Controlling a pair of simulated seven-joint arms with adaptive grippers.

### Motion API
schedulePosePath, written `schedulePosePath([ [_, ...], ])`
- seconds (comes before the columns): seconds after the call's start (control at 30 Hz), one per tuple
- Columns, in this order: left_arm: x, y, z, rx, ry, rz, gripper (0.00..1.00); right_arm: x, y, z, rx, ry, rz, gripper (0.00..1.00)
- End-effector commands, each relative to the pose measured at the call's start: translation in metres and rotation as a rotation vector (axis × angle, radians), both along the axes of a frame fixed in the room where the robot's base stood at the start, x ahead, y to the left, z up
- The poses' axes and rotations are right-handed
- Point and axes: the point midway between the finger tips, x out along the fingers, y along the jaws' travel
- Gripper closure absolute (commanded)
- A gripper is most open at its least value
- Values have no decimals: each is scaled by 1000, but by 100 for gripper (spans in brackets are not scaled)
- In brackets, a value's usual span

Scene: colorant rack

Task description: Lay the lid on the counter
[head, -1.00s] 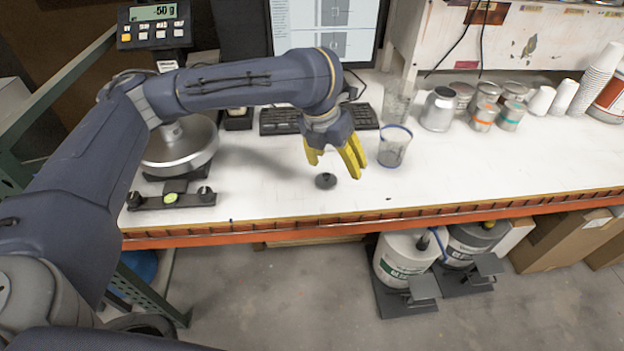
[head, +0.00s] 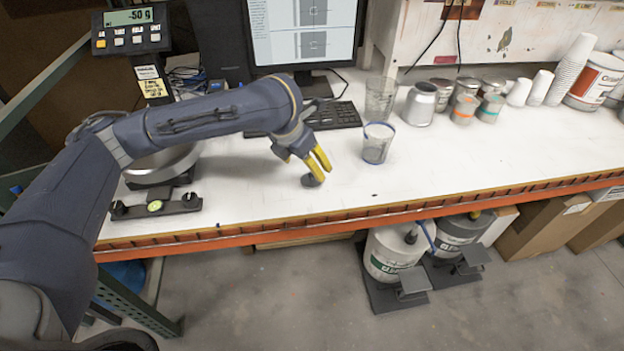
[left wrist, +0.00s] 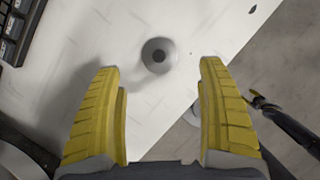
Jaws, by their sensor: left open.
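The lid is a small dark grey disc (head: 311,180) lying on the white counter (head: 250,195) near its front edge. In the left wrist view the round lid (left wrist: 158,56) shows a dark centre, ahead of and between the two yellow fingers. My left gripper (head: 322,166) is just above the lid in the head view, fingers pointing down. In the left wrist view my left gripper (left wrist: 160,75) is open, with nothing between its fingers.
A clear cup (head: 377,143) with a blue rim stands right of the gripper. A keyboard (head: 333,115), a silver can (head: 420,103) and several small cans stand behind. A scale (head: 165,160) stands left. The counter's orange front edge (head: 400,214) is close by.

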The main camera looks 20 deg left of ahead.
Motion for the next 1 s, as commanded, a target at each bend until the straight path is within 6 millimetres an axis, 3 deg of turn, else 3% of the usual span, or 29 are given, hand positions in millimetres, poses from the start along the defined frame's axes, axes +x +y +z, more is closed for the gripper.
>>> schedulePosePath([
  [1.0, 26, -9, -70, -1, 0, 2, 25, 0, 0, 0, 0, 0, 0, 56],
])
